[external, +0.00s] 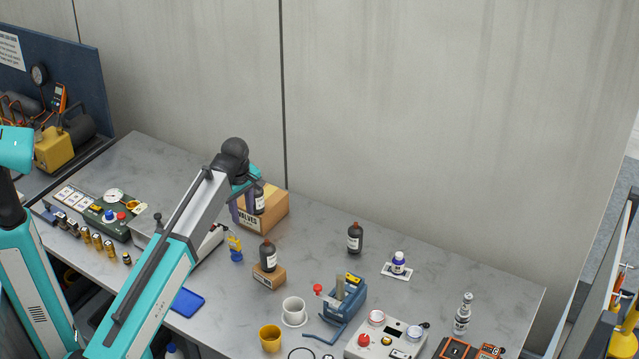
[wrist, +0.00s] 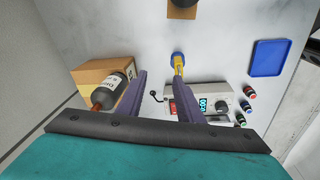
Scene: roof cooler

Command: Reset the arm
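My gripper (external: 243,208) is raised over the left part of the grey workbench (external: 350,285). In the wrist view my gripper (wrist: 159,76) has its two purple fingers apart, with nothing seen held between them. A dark bottle with a white label (wrist: 112,90) is just left of the left finger, outside the gap, at a cardboard box (wrist: 92,72). In the external view this bottle (external: 259,201) is beside my gripper, in front of or on the box marked VALVES (external: 271,212); I cannot tell if finger and bottle touch.
A blue and yellow item (external: 235,248) lies below my gripper, near a device with a display (wrist: 205,103). Another dark bottle (external: 268,257) stands on a small block.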

